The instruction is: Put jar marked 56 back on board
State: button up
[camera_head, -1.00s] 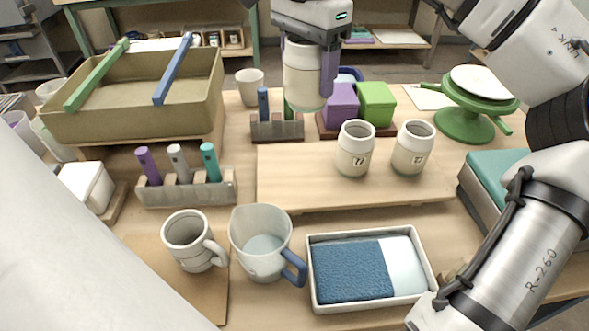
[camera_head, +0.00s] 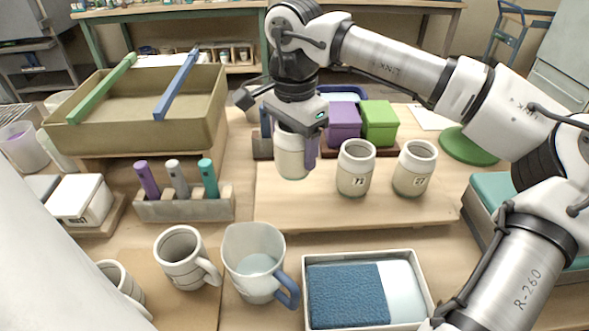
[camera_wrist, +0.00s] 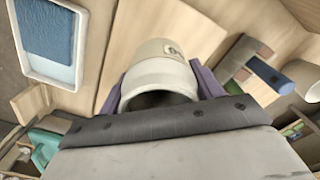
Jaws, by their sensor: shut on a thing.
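My gripper (camera_head: 296,150) is shut on a cream jar (camera_head: 291,163) with a darker band near its base. It holds the jar upright over the left part of the wooden board (camera_head: 300,207). I cannot tell whether the jar's base touches the board. In the wrist view the same jar (camera_wrist: 160,72) sits between the purple fingers, and a small round mark shows on its side, too blurred to read. Two similar jars stand on the board to the right: one jar (camera_head: 355,170) and another jar (camera_head: 413,170), each with a small label whose number I cannot read surely.
Purple (camera_head: 344,118) and green (camera_head: 380,122) boxes stand behind the board. A tool rack (camera_head: 185,208) is to its left. The board's front left is bare.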

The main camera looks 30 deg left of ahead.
jog(key=shift+f, duration=2.95)
jog(key=shift+f, duration=0.1)
jog(key=shift+f, duration=0.15)
jog(key=o, duration=1.2)
notch_tip(320, 180, up, 13)
jog(key=shift+f, duration=0.2)
